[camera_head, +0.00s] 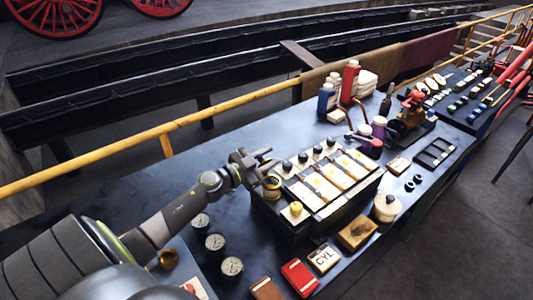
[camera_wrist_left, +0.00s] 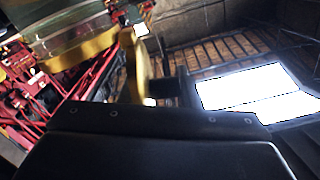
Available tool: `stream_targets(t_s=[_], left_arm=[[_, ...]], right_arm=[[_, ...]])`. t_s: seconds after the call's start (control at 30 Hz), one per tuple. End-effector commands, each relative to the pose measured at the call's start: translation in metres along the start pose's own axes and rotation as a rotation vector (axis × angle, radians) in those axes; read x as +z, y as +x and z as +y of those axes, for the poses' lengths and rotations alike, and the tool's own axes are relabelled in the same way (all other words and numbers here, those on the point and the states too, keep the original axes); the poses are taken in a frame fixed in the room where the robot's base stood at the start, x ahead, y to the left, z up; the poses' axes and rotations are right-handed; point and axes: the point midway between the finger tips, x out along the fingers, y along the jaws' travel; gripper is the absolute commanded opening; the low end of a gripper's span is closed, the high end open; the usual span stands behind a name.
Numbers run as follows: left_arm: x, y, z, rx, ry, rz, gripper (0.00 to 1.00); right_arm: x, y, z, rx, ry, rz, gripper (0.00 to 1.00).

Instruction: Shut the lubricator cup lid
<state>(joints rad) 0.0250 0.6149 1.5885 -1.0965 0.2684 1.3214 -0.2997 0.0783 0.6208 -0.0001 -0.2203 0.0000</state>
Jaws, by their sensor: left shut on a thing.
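The brass lubricator cup (camera_head: 271,188) stands at the left end of the box with pale panels. Its round rim shows, and the lid is hard to make out in the head view. My left gripper (camera_head: 266,159) is just above and behind the cup. In the left wrist view a brass disc, which looks like the lid (camera_wrist_left: 139,66), stands on edge against a dark finger. The gripper is shut on it; the exact contact is partly hidden. My right gripper is not in view.
The pale-panelled box (camera_head: 322,184) has a row of black knobs and a yellow knob (camera_head: 295,209) close to the cup. Several gauges (camera_head: 215,242) lie at its left. A yellow rail (camera_head: 180,125) runs behind the bench. The bench top (camera_head: 225,140) is clear behind the gripper.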

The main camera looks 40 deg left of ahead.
Motion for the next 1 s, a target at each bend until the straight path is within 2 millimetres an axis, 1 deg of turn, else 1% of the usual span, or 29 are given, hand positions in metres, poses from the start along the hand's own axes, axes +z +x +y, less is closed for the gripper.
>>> stream_targets(t_s=[0.03, 0.1, 0.5, 1.0], left_arm=[[-0.002, 0.000, 0.000, -0.002, 0.021, -0.001, 0.07], [-0.003, 0.000, 0.001, -0.002, 0.053, -0.001, 0.07], [-0.005, 0.000, 0.008, -0.003, 0.185, -0.001, 0.07], [-0.005, 0.001, 0.010, -0.003, 0.228, 0.000, 0.07]], right_arm=[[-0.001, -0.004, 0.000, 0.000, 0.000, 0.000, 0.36], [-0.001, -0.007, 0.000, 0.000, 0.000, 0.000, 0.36], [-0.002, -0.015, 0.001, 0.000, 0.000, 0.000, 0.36], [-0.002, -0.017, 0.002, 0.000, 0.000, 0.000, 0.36]])
